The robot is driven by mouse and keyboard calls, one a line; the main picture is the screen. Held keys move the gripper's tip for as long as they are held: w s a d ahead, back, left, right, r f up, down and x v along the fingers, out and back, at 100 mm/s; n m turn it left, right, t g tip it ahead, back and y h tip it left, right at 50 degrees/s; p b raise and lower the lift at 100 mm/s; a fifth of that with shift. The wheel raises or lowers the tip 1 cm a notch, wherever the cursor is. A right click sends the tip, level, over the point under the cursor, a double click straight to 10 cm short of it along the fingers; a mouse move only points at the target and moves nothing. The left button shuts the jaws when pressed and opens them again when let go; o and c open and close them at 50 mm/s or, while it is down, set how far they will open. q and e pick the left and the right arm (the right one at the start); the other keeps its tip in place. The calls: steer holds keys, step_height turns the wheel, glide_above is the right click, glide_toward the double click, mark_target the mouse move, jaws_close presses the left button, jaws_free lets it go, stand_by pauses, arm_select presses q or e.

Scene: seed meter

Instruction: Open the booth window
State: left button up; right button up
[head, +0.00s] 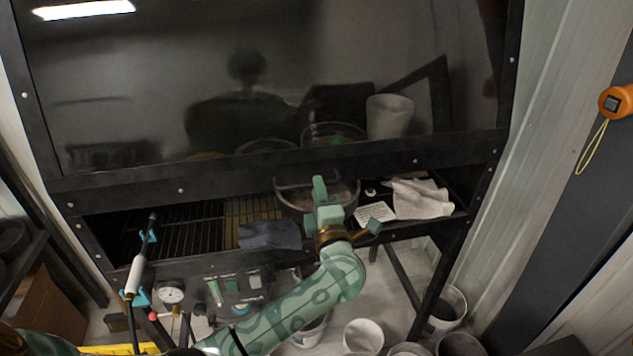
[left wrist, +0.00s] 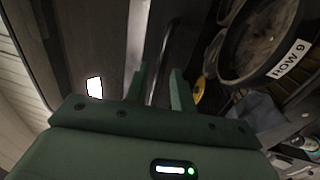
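The booth window (head: 270,85) is a large dark reflective pane in a black frame across the back of the head view. Its lower rail (head: 270,168) sits above an open gap that shows the booth floor. My left gripper (head: 320,188) is just below the middle of this rail. In the left wrist view its two green fingers (left wrist: 159,85) stand apart, with a thin dark bar (left wrist: 163,65) between or just beyond them. I cannot tell whether they touch it. My right gripper is not in view.
A round pan (head: 290,198) lies behind my gripper; a bowl labelled ROW 9 (left wrist: 265,40) shows in the wrist view. A dark cloth (head: 270,235), a white cloth (head: 420,198) and a card (head: 375,213) lie on the grate. Several buckets stand below.

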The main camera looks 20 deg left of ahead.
arm_select(q)
steer(key=shift+x, duration=1.35)
jaws_close()
